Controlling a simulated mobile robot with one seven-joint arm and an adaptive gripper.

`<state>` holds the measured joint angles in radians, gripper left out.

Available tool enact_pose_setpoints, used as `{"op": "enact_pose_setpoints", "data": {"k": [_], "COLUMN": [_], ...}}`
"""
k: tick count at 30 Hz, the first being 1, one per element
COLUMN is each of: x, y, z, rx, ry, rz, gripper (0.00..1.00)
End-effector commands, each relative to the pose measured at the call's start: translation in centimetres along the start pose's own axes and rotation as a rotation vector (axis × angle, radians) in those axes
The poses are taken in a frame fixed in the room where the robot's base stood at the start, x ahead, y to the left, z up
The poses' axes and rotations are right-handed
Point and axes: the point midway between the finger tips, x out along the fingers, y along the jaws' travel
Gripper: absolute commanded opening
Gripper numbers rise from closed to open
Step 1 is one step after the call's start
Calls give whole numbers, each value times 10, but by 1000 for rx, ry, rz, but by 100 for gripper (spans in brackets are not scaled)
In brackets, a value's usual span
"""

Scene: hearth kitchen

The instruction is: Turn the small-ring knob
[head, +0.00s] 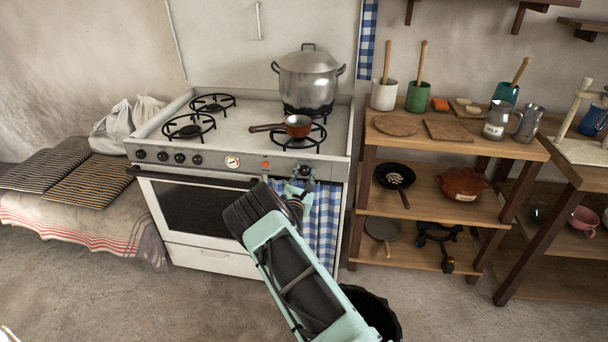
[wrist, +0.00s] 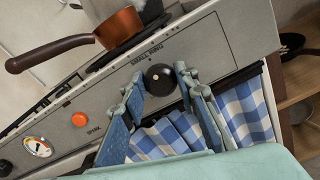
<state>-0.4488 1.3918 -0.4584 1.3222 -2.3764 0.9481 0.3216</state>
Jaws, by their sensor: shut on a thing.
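The small-ring knob (wrist: 160,79) is a round black knob on the stove's grey front panel (wrist: 205,50), under the printed words "SMALL RING". My gripper (wrist: 159,82) has one blue-grey finger on each side of the knob and is shut on it. No pointer mark on the knob is clear to me.
A copper pan (head: 298,126) sits on the front right burner and a lidded pot (head: 308,77) behind it. An orange spark button (wrist: 79,119) and a dial (wrist: 38,146) are left of the knob. A blue checked curtain (wrist: 240,105) hangs below. Shelves (head: 455,200) stand at the right.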

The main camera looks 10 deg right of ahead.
Motion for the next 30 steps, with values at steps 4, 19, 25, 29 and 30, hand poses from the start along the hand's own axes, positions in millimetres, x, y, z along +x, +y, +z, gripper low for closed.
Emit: {"op": "enact_pose_setpoints", "data": {"k": [4, 19, 25, 29, 30], "x": [0, -5, -29, -52, -60], "y": [1, 0, 1, 2, 1], "z": [2, 0, 0, 0, 0], "rx": [2, -1, -1, 0, -1], "ry": [-3, 0, 2, 1, 2], "rz": [2, 0, 0, 1, 0], "gripper": [33, 45, 45, 45, 45]}}
